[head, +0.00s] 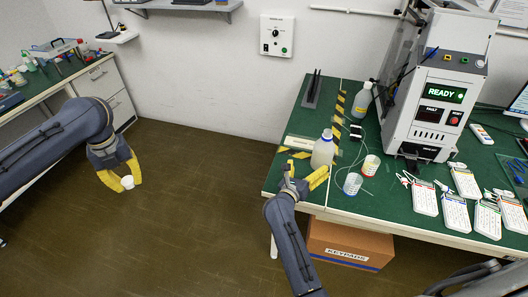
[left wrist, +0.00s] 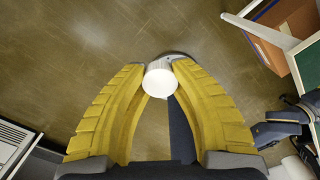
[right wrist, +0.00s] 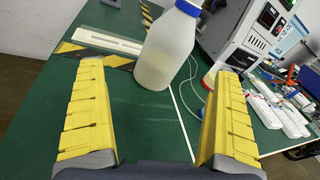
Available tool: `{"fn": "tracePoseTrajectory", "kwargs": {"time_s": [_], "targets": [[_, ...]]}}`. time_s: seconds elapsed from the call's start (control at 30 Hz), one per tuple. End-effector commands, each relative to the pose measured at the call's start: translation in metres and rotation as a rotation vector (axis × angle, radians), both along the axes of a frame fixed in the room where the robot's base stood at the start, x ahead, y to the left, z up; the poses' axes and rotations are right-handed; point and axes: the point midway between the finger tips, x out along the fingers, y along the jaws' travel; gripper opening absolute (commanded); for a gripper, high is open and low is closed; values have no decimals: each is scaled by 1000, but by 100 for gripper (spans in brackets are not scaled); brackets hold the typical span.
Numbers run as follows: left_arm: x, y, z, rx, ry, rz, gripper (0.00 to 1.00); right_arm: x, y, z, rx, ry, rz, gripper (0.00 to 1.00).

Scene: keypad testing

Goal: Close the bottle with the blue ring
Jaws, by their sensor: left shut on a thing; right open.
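My left gripper (head: 128,181) is shut on a small white cap (head: 128,184), held over the floor, well away from the green bench. In the left wrist view the round white cap (left wrist: 160,80) sits between the yellow fingertips. A translucent white bottle (head: 321,154) with a blue ring at its neck stands upright near the bench's left edge. My right gripper (head: 306,177) is open at the bench edge, just in front of this bottle. In the right wrist view the bottle (right wrist: 165,50) stands beyond the open fingers, apart from them. Its mouth is cut off by that view's top edge.
A second bottle (head: 361,100) stands farther back on the bench. Two cups, one blue-marked (head: 352,183) and one red-marked (head: 371,165), stand right of the near bottle, with a thin cable around. The tester (head: 436,105) and several keypads (head: 425,199) fill the right side.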

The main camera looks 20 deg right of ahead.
Motion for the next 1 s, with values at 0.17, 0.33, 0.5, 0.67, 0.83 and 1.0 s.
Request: {"fn": "tracePoseTrajectory", "kwargs": {"time_s": [0.17, 0.33, 0.5, 0.67, 0.83, 1.0], "targets": [[2, 2, -1, 0, 2, -47, 11, 0, 0, -28, 259, -35, -120, 100], [2, 2, -1, -1, 3, -72, 11, -1, 4, -44, 393, -47, -184, 100], [3, 3, -1, -1, 3, -80, 11, -2, 6, -50, 438, -50, -207, 100], [3, 3, -1, -1, 3, -80, 11, -2, 6, -50, 440, -50, -207, 100], [3, 3, -1, -1, 3, -80, 11, -1, 5, -49, 437, -50, -207, 100], [3, 3, -1, -1, 3, -80, 11, 9, -10, -48, 435, -51, -207, 100]]}}
